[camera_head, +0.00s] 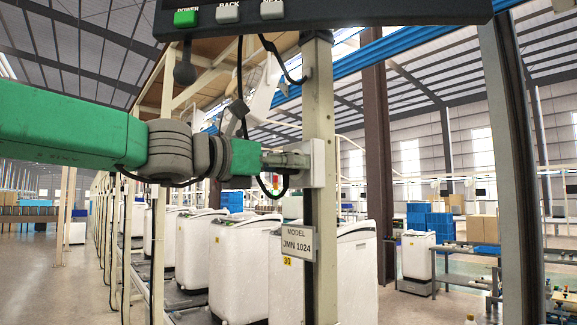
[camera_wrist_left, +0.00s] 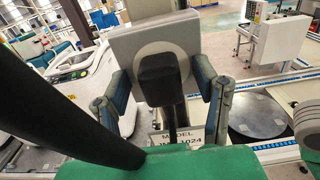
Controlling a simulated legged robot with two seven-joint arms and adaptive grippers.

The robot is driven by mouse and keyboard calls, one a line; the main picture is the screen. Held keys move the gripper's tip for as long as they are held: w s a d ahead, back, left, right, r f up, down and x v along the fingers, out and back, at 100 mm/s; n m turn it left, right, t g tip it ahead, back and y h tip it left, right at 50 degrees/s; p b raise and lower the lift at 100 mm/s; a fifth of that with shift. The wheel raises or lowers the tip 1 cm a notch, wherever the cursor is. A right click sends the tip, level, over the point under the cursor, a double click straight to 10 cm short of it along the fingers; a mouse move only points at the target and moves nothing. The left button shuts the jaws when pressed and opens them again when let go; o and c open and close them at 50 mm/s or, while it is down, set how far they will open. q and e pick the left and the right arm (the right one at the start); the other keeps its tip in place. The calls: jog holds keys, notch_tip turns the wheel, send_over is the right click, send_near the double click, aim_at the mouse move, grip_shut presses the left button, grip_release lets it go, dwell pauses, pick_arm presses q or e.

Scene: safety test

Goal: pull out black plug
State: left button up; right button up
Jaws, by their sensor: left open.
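The black plug (camera_wrist_left: 162,78) sits in the round recess of a grey socket box (camera_wrist_left: 150,40) in the left wrist view. The socket box (camera_head: 316,163) is fixed to a pale upright post in the head view, where my gripper hides most of the plug. My left gripper (camera_head: 287,160) reaches in from the left, up against the box. In the wrist view its two fingers stand open on either side of the plug, with gaps visible between them and it. A dark cable (camera_head: 275,190) loops below the gripper. My right gripper does not show.
A control panel (camera_head: 330,14) with labelled buttons hangs above. A sign reading JMN 1024 (camera_head: 299,242) is on the post below the box. White machines (camera_head: 237,270) line up behind the post. A thick dark bar (camera_wrist_left: 60,80) crosses the wrist view at left.

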pick_arm(q)
jog(key=shift+s, duration=0.1)
grip_shut()
jog(key=shift+a, duration=0.1)
jog(key=shift+a, duration=0.1)
jog(key=shift+v, duration=2.95)
